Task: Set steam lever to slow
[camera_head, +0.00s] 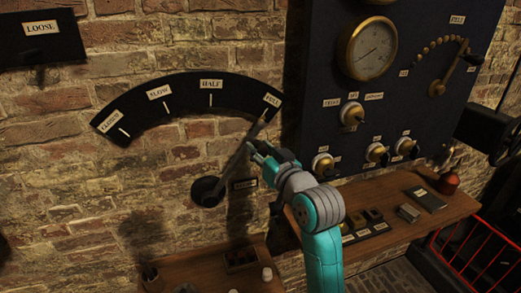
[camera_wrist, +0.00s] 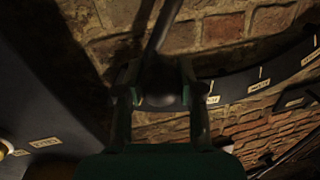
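The steam lever (camera_head: 236,160) is a dark bar rising from a round pivot on the brick wall. It leans up and right, its tip at the FULL mark of a black curved scale (camera_head: 180,92). The scale reads, left to right, what looks like CLOSED, then SLOW (camera_head: 159,92), HALF and FULL. My gripper (camera_head: 256,150) is at the upper part of the lever, from the right. In the wrist view my gripper (camera_wrist: 160,98) has its fingers apart on either side of the lever (camera_wrist: 161,30) and its dark rounded end. Contact with the fingers is not clear.
A dark panel (camera_head: 320,130) with a gauge (camera_head: 368,48) and several knobs stands right of the scale. A wooden shelf (camera_head: 400,190) with small items runs below it. A lower shelf (camera_head: 210,278) is under the lever.

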